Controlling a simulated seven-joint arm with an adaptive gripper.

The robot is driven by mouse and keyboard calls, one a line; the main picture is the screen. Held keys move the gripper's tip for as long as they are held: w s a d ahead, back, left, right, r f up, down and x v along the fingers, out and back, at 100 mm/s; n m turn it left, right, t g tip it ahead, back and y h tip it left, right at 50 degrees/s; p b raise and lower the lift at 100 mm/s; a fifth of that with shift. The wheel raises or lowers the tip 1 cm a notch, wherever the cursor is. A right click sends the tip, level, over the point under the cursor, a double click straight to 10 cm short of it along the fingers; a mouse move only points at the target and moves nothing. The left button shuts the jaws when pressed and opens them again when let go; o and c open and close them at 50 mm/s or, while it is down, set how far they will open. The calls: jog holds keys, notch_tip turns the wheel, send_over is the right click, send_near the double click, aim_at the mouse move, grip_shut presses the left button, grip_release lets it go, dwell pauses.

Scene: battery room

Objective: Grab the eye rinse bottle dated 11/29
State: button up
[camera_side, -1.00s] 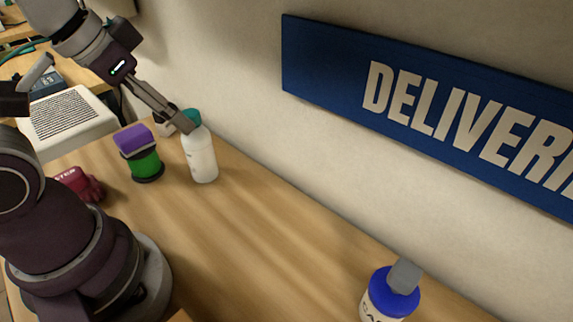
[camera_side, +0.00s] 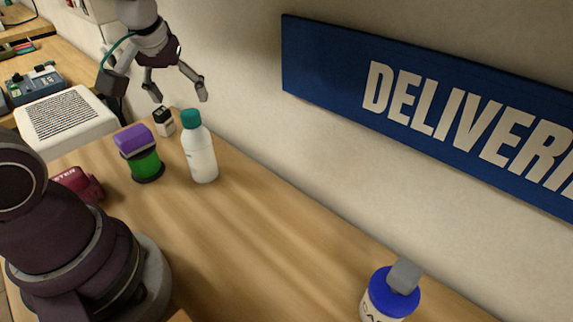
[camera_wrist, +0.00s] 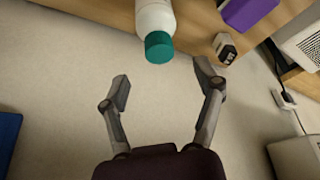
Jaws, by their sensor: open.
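A white bottle with a teal cap (camera_side: 200,152) stands upright on the wooden bench near the wall in the side view. It also shows in the wrist view (camera_wrist: 155,22), cap toward me, its lower part cut off by the top edge. No date can be read on it in either view. My gripper (camera_side: 180,98) is open and empty, raised above and behind the bottle in the side view. In the wrist view my gripper's fingers (camera_wrist: 162,85) are spread apart, with the cap just beyond and between them, not touching.
A purple and green item (camera_side: 140,153) stands left of the bottle. A small black-and-white object (camera_side: 164,121) stands close behind it. A red item (camera_side: 78,184), a white grilled box (camera_side: 66,120) and a blue-capped container (camera_side: 388,298) are also there. The bench's middle is clear.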

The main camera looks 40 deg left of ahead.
aim_at(189, 113)
jog(key=x, duration=0.6)
grip_shut()
jog(key=shift+r, duration=0.1)
